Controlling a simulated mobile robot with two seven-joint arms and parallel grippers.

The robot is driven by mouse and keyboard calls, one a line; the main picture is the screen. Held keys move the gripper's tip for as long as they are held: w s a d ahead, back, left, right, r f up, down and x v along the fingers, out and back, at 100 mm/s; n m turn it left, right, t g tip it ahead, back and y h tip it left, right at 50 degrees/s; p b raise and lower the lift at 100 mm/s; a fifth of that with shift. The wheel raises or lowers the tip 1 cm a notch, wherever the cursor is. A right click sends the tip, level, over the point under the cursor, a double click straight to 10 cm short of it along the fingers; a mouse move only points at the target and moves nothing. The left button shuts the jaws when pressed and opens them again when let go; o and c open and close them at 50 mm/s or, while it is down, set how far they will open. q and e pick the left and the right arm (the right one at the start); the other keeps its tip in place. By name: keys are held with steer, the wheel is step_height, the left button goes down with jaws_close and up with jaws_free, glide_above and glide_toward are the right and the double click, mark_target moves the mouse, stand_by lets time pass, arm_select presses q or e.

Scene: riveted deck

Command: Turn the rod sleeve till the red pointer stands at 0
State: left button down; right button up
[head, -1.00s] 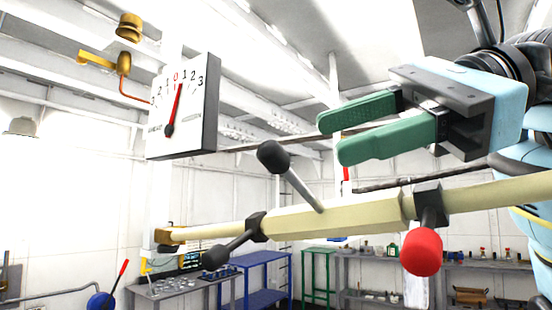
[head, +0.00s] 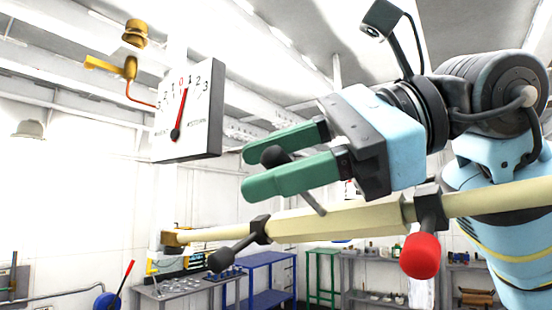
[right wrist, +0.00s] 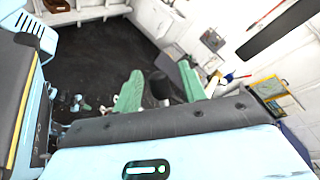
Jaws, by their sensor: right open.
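The cream rod sleeve (head: 335,220) lies across the middle of the head view. A grey handle with a black knob (head: 272,156) sticks up from it, and a second black-knobbed handle (head: 222,258) points down left. The white dial (head: 203,120) hangs at upper left; its red pointer (head: 180,113) leans slightly right of the red 0, between 0 and the right-hand 1. My right gripper (head: 250,172) is open, its green fingers on either side of the upper black knob. The knob also shows between the fingers in the right wrist view (right wrist: 160,84). My left gripper is not in view.
A red-knobbed handle (head: 420,258) hangs from a dark collar at the right, below my right gripper. A brass fitting (head: 130,65) sits left of the dial. A grey table (head: 180,290) and blue bench (head: 270,262) stand farther back.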

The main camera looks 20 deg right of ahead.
steer(key=shift+c, duration=0.3)
jaws_close()
steer(key=d+r+m+y, duration=0.1)
steer(key=w+r+m, duration=0.1)
steer(key=m, duration=0.1)
steer(key=w+d+r+m+t+y, duration=0.1)
steer(key=shift+d+y, duration=0.3)
steer(key=shift+o, duration=0.3)
jaws_free()
